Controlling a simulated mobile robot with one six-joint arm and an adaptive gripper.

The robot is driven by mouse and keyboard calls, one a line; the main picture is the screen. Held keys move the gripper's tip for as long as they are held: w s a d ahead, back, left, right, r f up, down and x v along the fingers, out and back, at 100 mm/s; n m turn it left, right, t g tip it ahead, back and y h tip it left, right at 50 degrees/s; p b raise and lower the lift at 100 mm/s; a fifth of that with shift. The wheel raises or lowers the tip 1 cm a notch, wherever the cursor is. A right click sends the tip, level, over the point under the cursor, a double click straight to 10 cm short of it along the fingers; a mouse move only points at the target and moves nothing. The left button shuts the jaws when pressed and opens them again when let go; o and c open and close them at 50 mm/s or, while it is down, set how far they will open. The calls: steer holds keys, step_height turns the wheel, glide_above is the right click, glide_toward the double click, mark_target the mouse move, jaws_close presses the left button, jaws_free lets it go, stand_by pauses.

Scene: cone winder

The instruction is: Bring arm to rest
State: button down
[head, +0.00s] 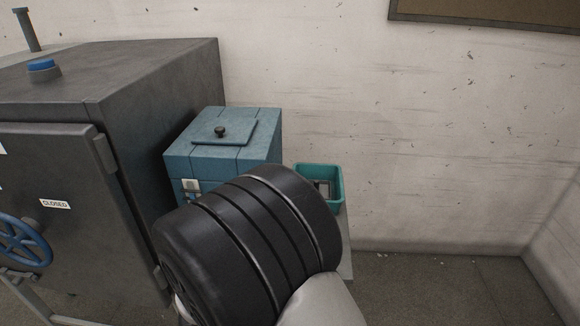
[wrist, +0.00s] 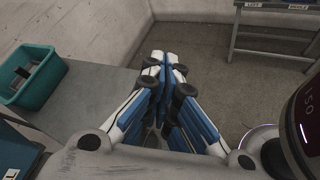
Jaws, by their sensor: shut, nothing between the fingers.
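My gripper (wrist: 165,62) shows in the wrist view, with its blue and white fingers together and nothing between them. It is over the grey floor, just right of a grey table top (wrist: 88,103), and touches nothing that I can see. In the head view a black ribbed part of my arm fills the lower middle, and the gripper is hidden there.
A large dark cabinet (head: 160,85) with a "CLOSED" label and a blue handwheel (head: 22,240) stands at left. Beside it are a blue lidded box (head: 262,124) and a teal bin (head: 331,203) holding a dark item. A grey bench (wrist: 275,22) stands at the back right in the wrist view. Floor at right is clear.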

steer(key=s+d+r+m+g+y, duration=0.5)
steer(key=s+d+r+m, duration=0.2)
steer(key=s+d+m, duration=0.1)
steer(key=s+r+m+t+y, duration=0.4)
steer(key=s+r+m+y, duration=0.2)
steer(key=s+m+y, duration=0.1)
steer(key=shift+s+r+m+t, duration=0.3)
steer(key=shift+s+r+m, duration=0.05)
steer(key=shift+m, duration=0.55)
steer(key=shift+d, duration=0.1)
stand_by(0.9)
